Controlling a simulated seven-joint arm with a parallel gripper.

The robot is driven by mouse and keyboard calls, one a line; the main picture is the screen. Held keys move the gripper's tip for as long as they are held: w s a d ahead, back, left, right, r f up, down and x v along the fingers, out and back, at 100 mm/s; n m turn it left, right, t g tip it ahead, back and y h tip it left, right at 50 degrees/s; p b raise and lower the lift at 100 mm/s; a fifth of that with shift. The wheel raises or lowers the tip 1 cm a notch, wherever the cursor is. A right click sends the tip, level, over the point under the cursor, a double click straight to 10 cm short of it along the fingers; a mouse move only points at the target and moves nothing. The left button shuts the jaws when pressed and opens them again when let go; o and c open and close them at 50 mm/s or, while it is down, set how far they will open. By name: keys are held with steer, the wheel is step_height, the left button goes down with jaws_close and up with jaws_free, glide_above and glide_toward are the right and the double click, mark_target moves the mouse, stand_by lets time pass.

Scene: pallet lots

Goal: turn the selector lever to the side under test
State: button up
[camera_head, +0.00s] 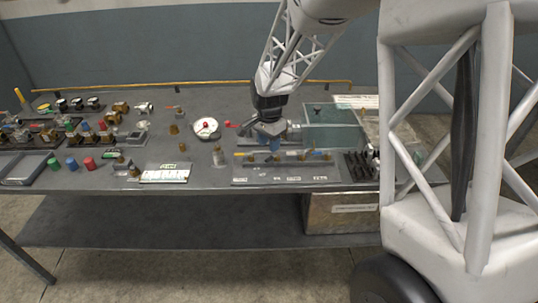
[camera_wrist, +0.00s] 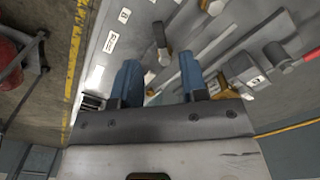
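My gripper (camera_head: 268,138) hangs over the grey labelled panel (camera_head: 250,181) right of the bench's middle. In the wrist view its two blue fingers (camera_wrist: 160,84) stand apart, with nothing clearly held between them. A red-handled valve (camera_head: 233,124) is beside the gripper in the head view; a red handle (camera_wrist: 311,55) on a brass body also shows at the wrist view's right edge. I cannot tell which part is the selector lever. The gripper hides part of the panel.
A glass-sided box (camera_head: 332,127) stands behind and right of the gripper. A dark rack (camera_head: 361,165) stands to the right. A white round dial (camera_head: 206,128) and several brass fittings are on the left.

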mark_target(269, 158)
steer(key=shift+f, duration=2.65)
jaws_close()
